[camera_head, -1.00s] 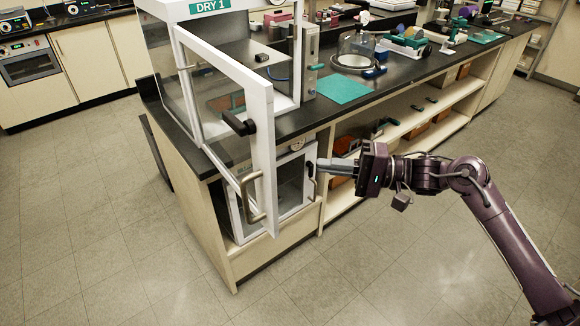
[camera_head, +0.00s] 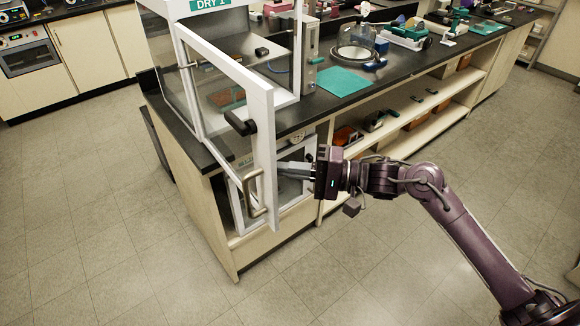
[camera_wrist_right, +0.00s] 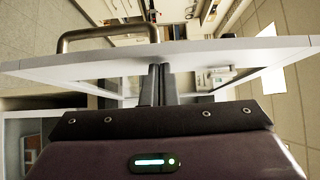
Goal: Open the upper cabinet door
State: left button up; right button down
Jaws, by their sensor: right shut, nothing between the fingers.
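The upper cabinet (camera_head: 169,75), labelled DRY 1, stands on the black bench corner. Its white-framed glass door (camera_head: 262,150) is swung partly open toward me, with a dark latch (camera_head: 240,123) and a metal bar handle (camera_head: 247,190). My right gripper (camera_head: 281,169) is shut and empty, on the inner side of the door near its free edge. In the right wrist view the shut fingers (camera_wrist_right: 158,75) reach the white door frame (camera_wrist_right: 215,57); contact is hard to confirm. The bar handle (camera_wrist_right: 105,34) is on the far side of the frame. My left gripper is out of view.
A lower cabinet (camera_head: 297,190) sits under the bench behind my gripper, partly hidden. A teal mat (camera_head: 342,81) and a glass bell jar (camera_head: 355,42) stand on the bench. Open shelves (camera_head: 430,120) run right. The floor (camera_head: 110,215) left of the door is clear.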

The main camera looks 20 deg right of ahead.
jog(key=a+p, duration=0.1)
jog(key=a, duration=0.1)
jog(key=s+a+p, duration=0.1)
jog(key=a, duration=0.1)
jog(key=s+a+p, duration=0.1)
jog(key=shift+a+r+p, duration=0.35)
jog(key=shift+a+r, duration=0.05)
jog(key=a, duration=0.1)
jog(key=a+p, duration=0.1)
jog(key=a, duration=0.1)
jog(key=s+a, duration=0.1)
jog(key=a, duration=0.1)
jog(key=shift+s+a+f, duration=0.1)
jog(key=shift+f, duration=0.25)
jog(key=shift+p, duration=0.3)
